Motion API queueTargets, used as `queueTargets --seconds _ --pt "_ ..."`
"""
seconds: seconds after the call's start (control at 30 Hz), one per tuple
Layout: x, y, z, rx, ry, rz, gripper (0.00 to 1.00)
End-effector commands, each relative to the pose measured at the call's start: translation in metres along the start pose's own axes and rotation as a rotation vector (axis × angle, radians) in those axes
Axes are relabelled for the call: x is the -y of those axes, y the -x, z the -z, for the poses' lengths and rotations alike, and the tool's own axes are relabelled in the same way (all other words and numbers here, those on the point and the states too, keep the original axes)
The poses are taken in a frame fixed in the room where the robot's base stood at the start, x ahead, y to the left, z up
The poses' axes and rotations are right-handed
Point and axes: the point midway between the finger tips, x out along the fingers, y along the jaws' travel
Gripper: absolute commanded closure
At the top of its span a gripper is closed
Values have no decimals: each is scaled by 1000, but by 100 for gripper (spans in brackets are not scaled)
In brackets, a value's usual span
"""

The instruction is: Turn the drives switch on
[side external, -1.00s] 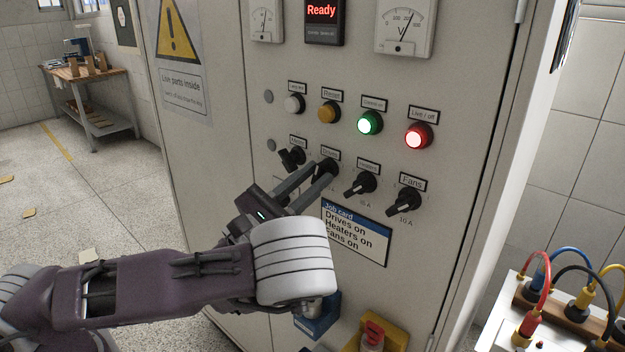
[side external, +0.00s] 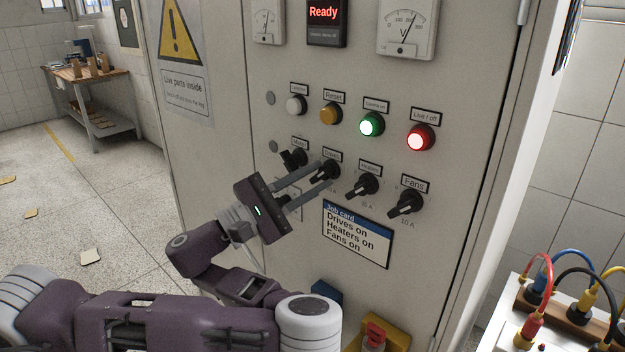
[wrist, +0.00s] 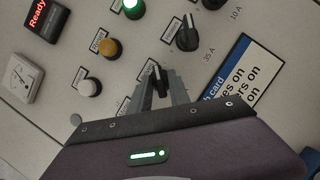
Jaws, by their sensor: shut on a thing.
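The drives switch (side external: 328,169) is a black rotary knob, second from left in the lower row on the cabinet front. Its label is partly blurred. My gripper (side external: 316,180) reaches it from the lower left, with its two fingers on either side of the knob and shut on it. In the wrist view the knob (wrist: 160,82) shows between the fingers (wrist: 163,88). The fingers partly hide it, so its exact pointer position is hard to tell.
Mains (side external: 293,159), heaters (side external: 362,186) and fans (side external: 405,203) knobs sit close by. Above are a lit green lamp (side external: 371,124), a lit red lamp (side external: 420,137) and a "Ready" display (side external: 325,14). A job card (side external: 357,235) is below.

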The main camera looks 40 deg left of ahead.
Motion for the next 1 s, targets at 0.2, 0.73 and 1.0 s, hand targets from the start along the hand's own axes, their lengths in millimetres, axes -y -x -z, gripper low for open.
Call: queueTargets --seconds 0.2,0.73,1.0 --pt "0 0 -1 4 -3 1 100" --pt "0 0 0 1 -1 0 67" --pt "0 0 0 1 39 -16 67"
